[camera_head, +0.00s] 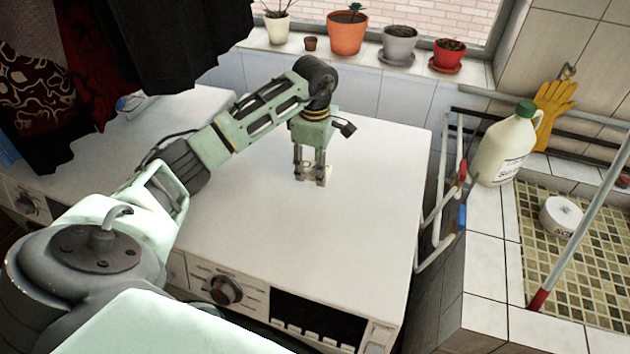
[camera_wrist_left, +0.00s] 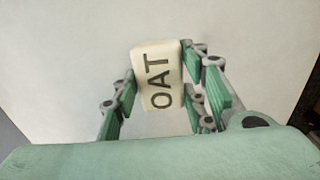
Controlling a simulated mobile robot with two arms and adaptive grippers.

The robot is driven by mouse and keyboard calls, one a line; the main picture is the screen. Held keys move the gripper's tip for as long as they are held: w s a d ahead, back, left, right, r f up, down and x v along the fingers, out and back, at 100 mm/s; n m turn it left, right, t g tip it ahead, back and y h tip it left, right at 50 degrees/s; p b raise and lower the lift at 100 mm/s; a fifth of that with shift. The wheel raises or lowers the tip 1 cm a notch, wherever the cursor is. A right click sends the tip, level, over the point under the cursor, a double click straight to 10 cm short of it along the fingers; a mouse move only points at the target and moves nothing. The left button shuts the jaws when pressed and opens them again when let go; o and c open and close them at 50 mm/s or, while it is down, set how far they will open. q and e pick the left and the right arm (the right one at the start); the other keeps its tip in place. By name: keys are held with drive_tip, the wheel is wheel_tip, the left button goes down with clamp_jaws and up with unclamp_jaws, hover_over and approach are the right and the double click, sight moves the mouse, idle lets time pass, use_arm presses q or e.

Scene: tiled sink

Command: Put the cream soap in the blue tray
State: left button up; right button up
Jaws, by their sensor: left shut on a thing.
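The cream soap (camera_wrist_left: 158,75) is a pale block marked "OAT" in the left wrist view. My left gripper (camera_head: 310,178) is shut on it, with green-padded fingers on both sides of the block. In the head view the soap is mostly hidden between the fingers, over the white washing machine top (camera_head: 370,210). I cannot tell whether it touches that top. I cannot make out a blue tray for certain in either view. My right gripper is not in view.
Dark clothes (camera_head: 165,40) hang at the upper left. Several potted plants, one in an orange pot (camera_head: 347,36), line the windowsill. A white rack (camera_head: 440,225), a bottle (camera_head: 507,145) and a tiled sink (camera_head: 590,255) stand at right. The machine top around my gripper is clear.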

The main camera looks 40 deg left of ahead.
sight(315, 185)
use_arm(q)
drive_tip(key=shift+w+a+f+b, duration=0.4)
drive_tip(key=shift+w+f, duration=0.2)
drive_tip(key=shift+w, duration=0.05)
wheel_tip(315, 185, down, 4)
drive_tip(key=shift+r+b, duration=0.15)
drive_tip(key=shift+b, duration=0.95)
drive_tip(key=shift+r, duration=0.1)
drive_tip(key=shift+s+f, duration=0.1)
drive_tip(key=shift+f, duration=0.1)
drive_tip(key=o, duration=1.3)
drive_tip(key=shift+c, duration=0.2)
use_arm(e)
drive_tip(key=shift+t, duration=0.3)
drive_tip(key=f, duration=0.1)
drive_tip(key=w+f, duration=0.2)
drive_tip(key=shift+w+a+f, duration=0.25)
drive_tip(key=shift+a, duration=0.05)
